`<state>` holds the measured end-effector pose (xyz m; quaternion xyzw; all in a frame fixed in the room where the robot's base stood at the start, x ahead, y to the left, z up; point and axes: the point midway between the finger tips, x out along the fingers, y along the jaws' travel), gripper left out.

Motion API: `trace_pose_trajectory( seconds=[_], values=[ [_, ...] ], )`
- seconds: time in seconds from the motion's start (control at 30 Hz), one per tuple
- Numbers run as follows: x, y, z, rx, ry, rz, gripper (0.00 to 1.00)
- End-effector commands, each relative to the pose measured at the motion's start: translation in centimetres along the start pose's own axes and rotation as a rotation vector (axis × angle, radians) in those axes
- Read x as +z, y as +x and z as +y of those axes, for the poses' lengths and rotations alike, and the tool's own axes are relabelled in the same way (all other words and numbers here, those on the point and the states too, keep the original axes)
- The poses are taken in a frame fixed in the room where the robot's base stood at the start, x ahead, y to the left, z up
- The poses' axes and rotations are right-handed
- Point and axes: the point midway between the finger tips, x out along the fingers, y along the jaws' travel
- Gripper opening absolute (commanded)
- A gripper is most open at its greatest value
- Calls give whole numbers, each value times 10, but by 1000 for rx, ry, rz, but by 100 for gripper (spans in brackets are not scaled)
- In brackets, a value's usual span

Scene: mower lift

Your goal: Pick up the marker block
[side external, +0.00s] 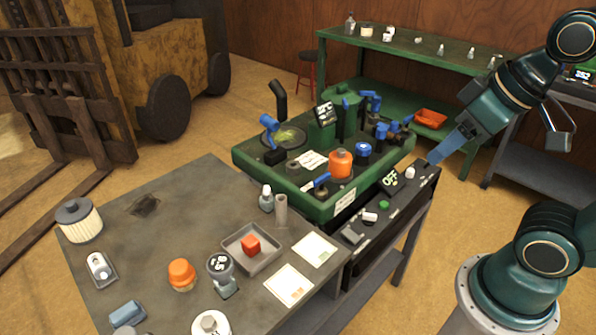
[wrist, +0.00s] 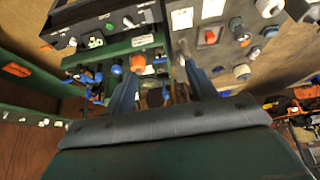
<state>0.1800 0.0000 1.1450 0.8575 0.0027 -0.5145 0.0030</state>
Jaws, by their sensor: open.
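A small red-orange block (side external: 250,245), which I take to be the marker block, sits in a shallow grey square tray (side external: 268,262) on the dark table. In the wrist view the block (wrist: 211,37) is small, in the upper middle-right, beyond my fingers. My gripper (side external: 433,160) is by the right end of the green machine, well to the right of the block and apart from it. In the wrist view its two blue fingers (wrist: 160,80) are spread with no object held between them.
The green machine tray (side external: 325,207), with blue-handled valves and an orange cap (side external: 340,162), stands between my gripper and the block. A black control panel (side external: 375,218) runs along its front. A grey-topped bottle (side external: 220,270) and white cards (side external: 290,285) flank the grey tray.

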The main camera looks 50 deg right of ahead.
Motion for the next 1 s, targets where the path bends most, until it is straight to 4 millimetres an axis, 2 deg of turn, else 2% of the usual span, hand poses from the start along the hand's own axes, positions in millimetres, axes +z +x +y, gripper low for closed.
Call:
trace_pose_trajectory(
  seconds=[0.17,0.47,0.77,1.0],
  values=[
    [-11,3,-4,-13,-55,-16,56],
    [-55,22,-20,-77,-280,-67,56],
    [-102,58,-42,-170,-542,-112,56],
    [-133,97,-61,-259,-743,-133,56]
  ],
)
